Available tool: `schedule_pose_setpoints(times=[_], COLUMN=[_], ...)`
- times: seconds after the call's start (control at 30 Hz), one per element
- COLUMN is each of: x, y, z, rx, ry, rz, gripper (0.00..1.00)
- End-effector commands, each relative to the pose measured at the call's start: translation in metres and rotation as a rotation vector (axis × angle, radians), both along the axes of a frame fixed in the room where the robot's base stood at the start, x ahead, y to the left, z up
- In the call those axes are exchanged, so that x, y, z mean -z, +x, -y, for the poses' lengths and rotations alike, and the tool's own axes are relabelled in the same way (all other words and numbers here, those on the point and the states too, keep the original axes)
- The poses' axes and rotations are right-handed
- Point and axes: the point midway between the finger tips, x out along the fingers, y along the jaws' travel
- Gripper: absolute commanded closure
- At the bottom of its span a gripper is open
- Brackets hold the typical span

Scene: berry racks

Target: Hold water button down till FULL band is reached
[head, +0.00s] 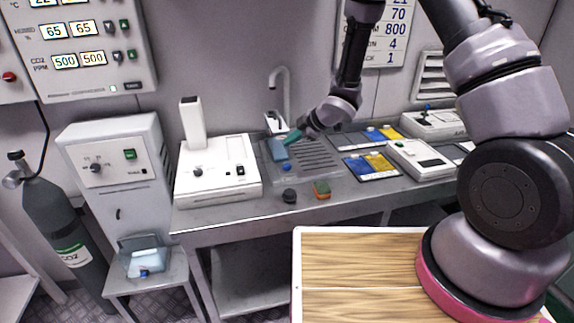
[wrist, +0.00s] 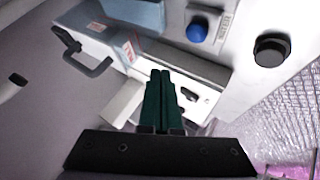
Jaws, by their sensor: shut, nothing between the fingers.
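A blue button (wrist: 197,32) stands on a pale panel in the wrist view, beside a small label too blurred to read surely. In the head view a small blue button (head: 287,167) shows at the drain tray's front edge. A blue-grey jug (head: 278,150) stands at the tray's left end. In the wrist view the jug (wrist: 135,14) is partly out of frame, and small red markings near it are unreadable. Its water level cannot be told. My gripper (head: 290,138) has teal fingers, shut and empty. It is above the jug area; in the wrist view the fingertips (wrist: 160,73) are apart from the button.
A grey tap (head: 284,88) rises behind the tray. A black knob (head: 289,196) and a sponge (head: 322,189) are at the bench's front. A white device (head: 217,172) stands left; blue-yellow plates (head: 371,168) lie right. A wooden-topped surface (head: 350,265) is nearer me.

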Motion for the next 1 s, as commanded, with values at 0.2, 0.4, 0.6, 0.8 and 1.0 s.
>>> schedule_pose_setpoints(times=[0.2,0.4,0.6,0.8,1.0], x=[0.032,0.049,0.055,0.055,0.055], y=[0.0,0.0,0.001,0.001,0.0], z=[0.0,0.001,0.001,0.0,0.0], rx=[0.0,0.001,0.001,0.001,0.001], ry=[-0.001,0.0,-0.001,-0.001,0.0], rz=[-0.002,-0.001,0.001,0.001,0.001], gripper=[1.0,1.0,1.0,1.0,1.0])
